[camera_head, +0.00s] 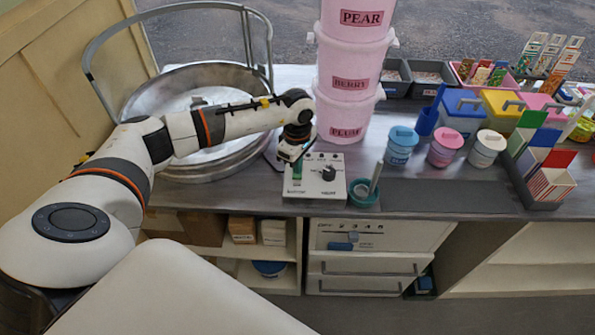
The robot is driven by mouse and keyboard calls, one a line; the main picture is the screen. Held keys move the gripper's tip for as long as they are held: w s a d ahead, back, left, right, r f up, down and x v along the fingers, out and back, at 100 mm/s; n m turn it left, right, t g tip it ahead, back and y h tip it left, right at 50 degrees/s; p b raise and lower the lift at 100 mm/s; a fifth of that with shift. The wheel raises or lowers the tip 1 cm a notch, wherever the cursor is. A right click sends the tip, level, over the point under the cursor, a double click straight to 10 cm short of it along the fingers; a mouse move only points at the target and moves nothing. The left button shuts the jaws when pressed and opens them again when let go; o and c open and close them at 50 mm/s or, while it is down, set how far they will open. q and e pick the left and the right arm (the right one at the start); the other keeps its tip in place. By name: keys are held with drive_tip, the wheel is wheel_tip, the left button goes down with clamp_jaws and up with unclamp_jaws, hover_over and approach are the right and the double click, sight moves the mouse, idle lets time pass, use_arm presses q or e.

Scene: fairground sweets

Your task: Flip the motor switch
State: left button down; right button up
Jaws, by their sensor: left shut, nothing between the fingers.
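The light grey control box (338,188) stands at the counter's front edge, left of centre. It has a black knob (328,173) on its right half and small labels too blurred to read surely. A green part, seemingly the motor switch (297,172), shows on its left half. My left gripper (291,159) points down right above this green part, its fingers shut and empty. The gripper partly hides the switch, so I cannot tell its position or whether the fingers touch it. My right gripper is not in view.
A large metal bowl (150,105) with a curved rail stands left, under my left arm. Stacked pink tubs (344,118) rise just behind the box. A teal cup (361,193) with a stick stands close to its right. Lidded jars (401,148) stand farther right.

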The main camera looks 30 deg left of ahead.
sight(298, 176)
use_arm(q)
drive_tip(key=shift+f+b, duration=0.8)
drive_tip(key=shift+f, duration=0.1)
drive_tip(key=shift+r, duration=0.1)
drive_tip(key=shift+r+p, duration=0.75)
drive_tip(key=shift+r, duration=0.35)
drive_tip(key=shift+r+p, duration=1.25)
drive_tip(key=shift+r, duration=1.15)
drive_tip(key=shift+f, duration=0.1)
